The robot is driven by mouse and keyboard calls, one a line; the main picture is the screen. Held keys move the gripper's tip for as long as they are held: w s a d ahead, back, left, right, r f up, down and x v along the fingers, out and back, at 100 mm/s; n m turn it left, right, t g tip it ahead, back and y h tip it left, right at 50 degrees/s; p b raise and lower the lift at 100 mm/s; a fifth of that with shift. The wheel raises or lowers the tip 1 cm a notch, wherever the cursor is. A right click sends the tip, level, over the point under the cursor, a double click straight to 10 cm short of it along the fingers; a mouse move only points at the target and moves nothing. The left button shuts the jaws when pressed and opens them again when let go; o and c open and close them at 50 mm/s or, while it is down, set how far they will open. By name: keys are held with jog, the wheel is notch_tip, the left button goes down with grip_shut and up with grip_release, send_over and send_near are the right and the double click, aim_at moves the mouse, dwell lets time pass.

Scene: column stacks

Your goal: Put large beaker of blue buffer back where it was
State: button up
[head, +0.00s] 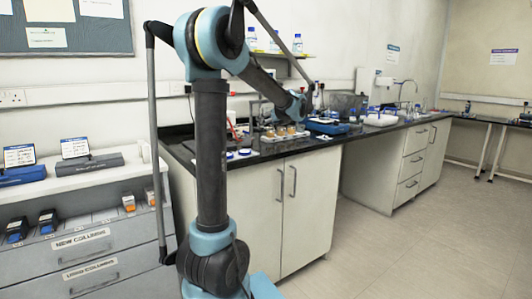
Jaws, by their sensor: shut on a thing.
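My arm reaches over the black bench (185,143), and its blue wrist joint is above the bench near the middle of the head view. My gripper is not visible beyond that joint, and anything it holds is hidden too. I cannot make out a large beaker of blue buffer anywhere in this view. Items with blue parts on the bench are too small to identify.
Bench items include small amber-coloured containers (285,131) and a blue tray (327,127). A wall shelf (290,56) holds bottles. At left stands a grey drawer unit (95,243) labelled for new and used columns. The floor (415,240) at right is clear.

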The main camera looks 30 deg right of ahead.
jog(key=shift+s+d, duration=0.15)
jog(key=shift+d, duration=0.1)
jog(key=shift+f, duration=0.3)
jog(key=shift+s+d+f, duration=0.1)
jog(key=shift+f, duration=4.6)
jog(key=o, duration=1.1)
jog(key=shift+f, duration=0.1)
jog(key=shift+o, duration=0.2)
jog(key=a+v, duration=0.1)
jog(key=v, duration=1.1)
jog(key=shift+d, duration=0.4)
